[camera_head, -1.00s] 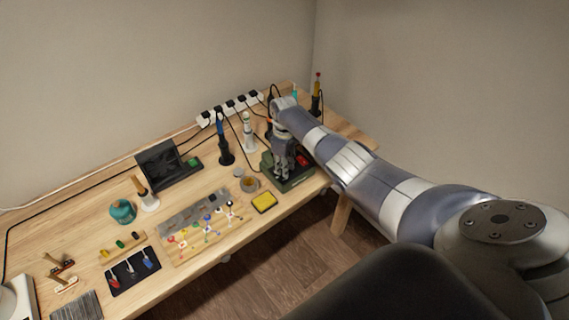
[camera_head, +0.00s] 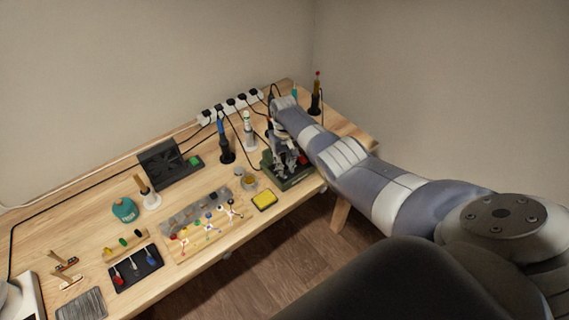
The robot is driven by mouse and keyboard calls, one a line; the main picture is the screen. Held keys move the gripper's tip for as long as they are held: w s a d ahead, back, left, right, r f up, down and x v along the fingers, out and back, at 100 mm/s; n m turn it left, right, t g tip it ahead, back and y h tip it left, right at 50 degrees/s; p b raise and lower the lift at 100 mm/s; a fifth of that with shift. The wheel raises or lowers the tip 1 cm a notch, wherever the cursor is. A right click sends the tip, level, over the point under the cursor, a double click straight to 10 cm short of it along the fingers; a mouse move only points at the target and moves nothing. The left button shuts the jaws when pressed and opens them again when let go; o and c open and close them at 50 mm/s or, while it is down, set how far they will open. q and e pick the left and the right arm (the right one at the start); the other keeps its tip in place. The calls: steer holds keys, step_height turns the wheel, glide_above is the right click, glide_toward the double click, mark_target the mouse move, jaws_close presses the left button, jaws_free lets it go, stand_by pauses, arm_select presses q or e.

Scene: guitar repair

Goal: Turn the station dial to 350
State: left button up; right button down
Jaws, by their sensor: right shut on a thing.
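The soldering station (camera_head: 290,182) is a dark green box near the front right of the wooden workbench (camera_head: 100,221). My right gripper (camera_head: 284,168) points down at the station, its fingers at the station's top and front. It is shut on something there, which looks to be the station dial. The dial itself is hidden by the fingers, and its setting cannot be read. A small red patch on the station shows beside the gripper. My left gripper is not in view.
A yellow sponge tray (camera_head: 264,200) and small round tins stand left of the station. Soldering irons in stands (camera_head: 226,146) and a white power strip (camera_head: 232,106) are behind. A parts board (camera_head: 205,225) lies further left. Bare wood shows along the back left.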

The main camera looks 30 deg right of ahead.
mark_target(285, 167)
steer(key=shift+w+r, duration=0.15)
stand_by(0.3)
steer(key=c, duration=1.5)
jaws_free()
steer(key=shift+o, duration=0.9)
step_height(285, 167, up, 12)
